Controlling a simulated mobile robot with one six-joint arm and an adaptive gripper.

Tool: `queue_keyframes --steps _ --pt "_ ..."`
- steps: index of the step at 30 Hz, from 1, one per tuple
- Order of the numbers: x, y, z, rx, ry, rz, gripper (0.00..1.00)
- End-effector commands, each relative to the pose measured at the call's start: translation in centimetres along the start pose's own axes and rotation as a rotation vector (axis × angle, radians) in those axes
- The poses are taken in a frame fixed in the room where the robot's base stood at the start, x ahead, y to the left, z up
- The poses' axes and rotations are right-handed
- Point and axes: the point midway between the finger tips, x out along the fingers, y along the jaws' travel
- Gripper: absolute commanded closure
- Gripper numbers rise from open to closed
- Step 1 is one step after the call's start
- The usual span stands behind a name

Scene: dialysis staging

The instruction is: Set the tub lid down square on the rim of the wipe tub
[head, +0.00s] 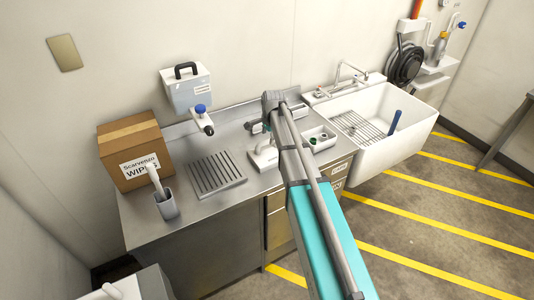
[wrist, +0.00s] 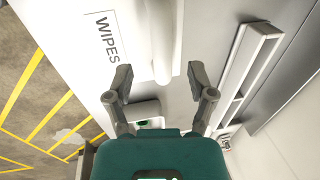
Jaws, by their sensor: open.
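My gripper (wrist: 160,74) is open in the wrist view, one finger on each side. The lower end of a thick white rounded bar (wrist: 160,40) shows between the fingertips, with space on both sides. The bar lies beside a broad white surface marked WIPES (wrist: 104,18), which looks like the tub or its lid. In the head view a low white piece with a raised handle (head: 262,159) sits on the counter beside my arm. I cannot tell whether it is the lid alone or the lid on the tub.
The steel counter (head: 196,218) holds a cardboard wipes box (head: 133,148), a grey cup (head: 166,204), a slotted drain plate (head: 217,173) and a small white bin (head: 319,145). A white sink (head: 383,145) stands right. A long pale frame (wrist: 246,65) lies near the wall.

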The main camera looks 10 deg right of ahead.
Motion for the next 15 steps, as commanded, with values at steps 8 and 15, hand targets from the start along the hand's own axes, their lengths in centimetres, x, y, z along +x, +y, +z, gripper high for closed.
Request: queue_keyframes --steps 8,15 --pt "2.5 0.1 -0.2 0.0 0.0 0.0 0.29" --pt "4.2 0.0 -0.2 -0.001 0.0 0.0 0.29"
